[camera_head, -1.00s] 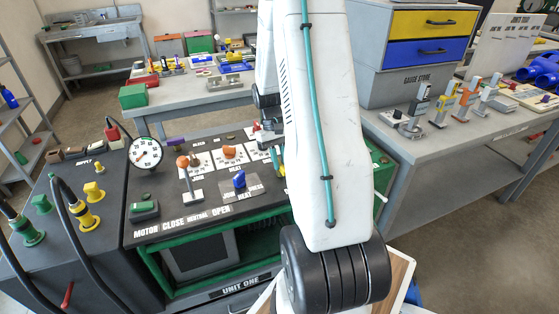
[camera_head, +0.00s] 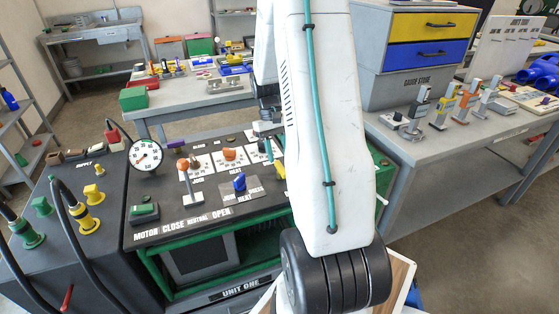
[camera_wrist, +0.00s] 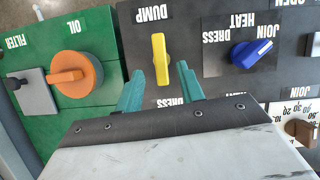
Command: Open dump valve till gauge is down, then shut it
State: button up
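The yellow dump valve handle (camera_wrist: 160,60) stands beside its DUMP label in the wrist view, its long side running up and down the picture. My gripper (camera_wrist: 162,84) is open, with its teal fingers apart and the handle's near end in line with the gap between them. I cannot tell whether they touch it. In the head view the yellow handle (camera_head: 280,169) shows partly behind my arm, and a teal finger of my gripper (camera_head: 268,148) is just above and left of it. The round white gauge (camera_head: 146,154) stands at the panel's left; its needle is too small to read surely.
A blue JOIN/HEAT knob (camera_wrist: 251,53) is right of the dump handle, and an orange OIL knob (camera_wrist: 77,74) is left on a green panel. An orange-topped lever (camera_head: 184,166) rises from the cart. A grey bench (camera_head: 440,148) stands at the right.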

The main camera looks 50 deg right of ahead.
jog(key=shift+v, duration=2.15)
jog(key=shift+d, duration=0.1)
jog(key=r+m+t+h, duration=0.1)
jog(key=r+t, duration=0.1)
jog(key=t, duration=0.1)
send_over(281, 166)
jog(key=shift+t+h, duration=0.5)
notch_tip(281, 166, down, 9)
jog(key=shift+f, duration=0.25)
